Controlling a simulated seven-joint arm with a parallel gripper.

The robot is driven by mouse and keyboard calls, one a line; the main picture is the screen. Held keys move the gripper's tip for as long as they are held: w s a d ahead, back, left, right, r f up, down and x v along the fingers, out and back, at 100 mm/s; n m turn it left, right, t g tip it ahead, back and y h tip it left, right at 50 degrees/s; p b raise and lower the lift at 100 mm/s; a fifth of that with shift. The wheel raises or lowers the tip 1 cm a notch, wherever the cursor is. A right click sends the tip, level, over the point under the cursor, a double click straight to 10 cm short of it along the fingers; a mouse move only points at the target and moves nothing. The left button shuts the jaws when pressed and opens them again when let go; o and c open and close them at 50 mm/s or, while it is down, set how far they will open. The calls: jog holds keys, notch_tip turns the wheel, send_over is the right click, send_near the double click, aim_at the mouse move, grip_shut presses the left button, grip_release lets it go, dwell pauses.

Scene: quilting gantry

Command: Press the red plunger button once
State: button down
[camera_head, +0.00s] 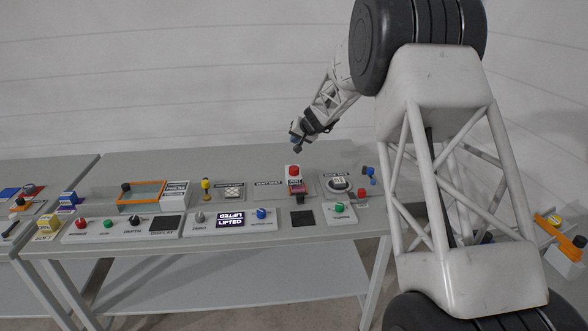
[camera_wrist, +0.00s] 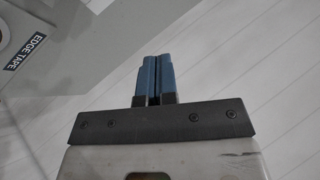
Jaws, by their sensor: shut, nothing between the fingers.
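Smaller red knobs show at the right end (camera_head: 362,192) and the left front (camera_head: 81,223). My gripper (camera_head: 293,138) hangs above and behind the upright red button, apart from it, in the head view. In the wrist view its blue fingers (camera_wrist: 154,78) are together with nothing between them. No red button shows in the wrist view.
Near the upright red button are a round dial unit (camera_head: 338,184), a yellow-topped lever (camera_head: 206,184) and an orange frame (camera_head: 142,192). A lit display (camera_head: 231,222) reads LIFTED. The wrist view shows an EDGE TAPE label (camera_wrist: 25,51). The table's back strip is mostly clear.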

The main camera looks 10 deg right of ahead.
jog(key=shift+f, duration=0.1)
send_near(293, 166)
jog(key=shift+w+a+f, duration=0.45)
jog(key=shift+w+a, duration=0.1)
jog(key=shift+w, duration=0.25)
jog(key=shift+w+a+f, duration=0.45)
jog(key=shift+w+a, duration=0.1)
jog(key=shift+w, duration=0.25)
jog(key=shift+w+a+f, duration=0.45)
jog(key=shift+w+a, duration=0.1)
jog(key=shift+w, duration=0.25)
jog(key=shift+f, duration=1.45)
dwell(2.3)
jog(key=shift+r, duration=1.35)
jog(key=shift+r, duration=0.15)
